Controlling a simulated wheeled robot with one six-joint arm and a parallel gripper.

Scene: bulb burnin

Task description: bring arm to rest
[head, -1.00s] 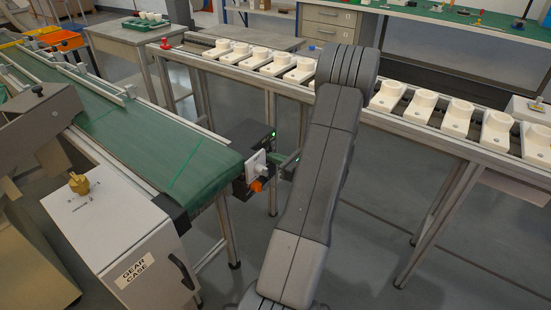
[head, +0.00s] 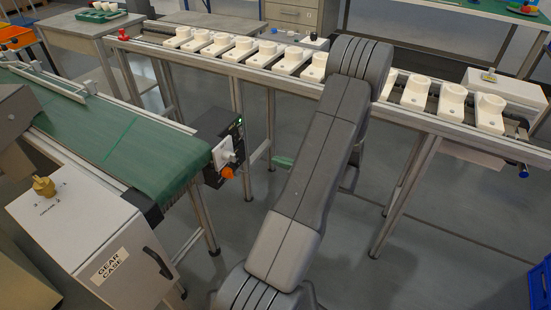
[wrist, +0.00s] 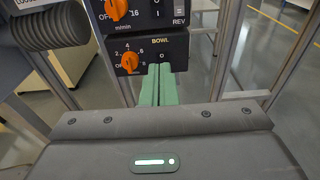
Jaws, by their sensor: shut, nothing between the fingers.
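My gripper (wrist: 158,84) shows in the wrist view with its two green fingers together and nothing between them. The fingers point at a dark control box marked BOWL (wrist: 160,52), which has an orange knob (wrist: 130,61) and a switch.
A green conveyor belt (head: 120,150) and a white gear case (head: 95,240) stand at the left. A rail stand (head: 225,68) with several white sockets crosses the back, partly behind my arm. Open floor (head: 440,240) lies at the right.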

